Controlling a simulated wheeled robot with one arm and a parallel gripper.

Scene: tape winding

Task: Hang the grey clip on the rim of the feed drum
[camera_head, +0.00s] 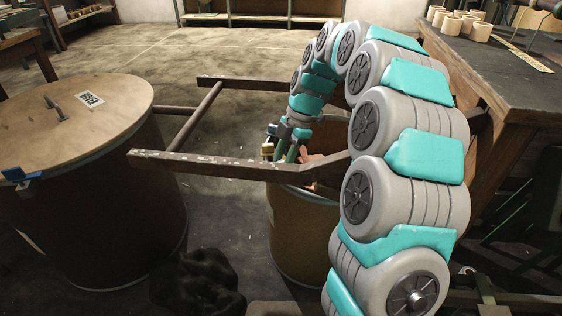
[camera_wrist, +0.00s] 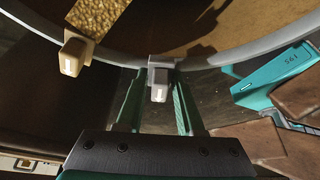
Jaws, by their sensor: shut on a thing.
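The open drum (camera_head: 300,232), which I take to be the feed drum, stands under a brown frame. Its curved grey rim (camera_wrist: 225,57) crosses the upper part of the wrist view. The grey clip (camera_wrist: 160,72), with a pale front tab, is between the two teal fingers of my gripper (camera_wrist: 157,90). My gripper is shut on it. The clip overlaps the near edge of the rim in the wrist view; I cannot tell whether it rests on it. In the head view my gripper (camera_head: 289,150) is at the drum's mouth, and the clip cannot be made out.
A beige clip (camera_wrist: 75,56) with a speckled gold strip is on the rim to the left. A teal clip-like piece (camera_wrist: 278,75) and brown blocks (camera_wrist: 292,98) are at right. The brown frame (camera_head: 225,165) spans above the drum. A lidded drum (camera_head: 75,110) stands left.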

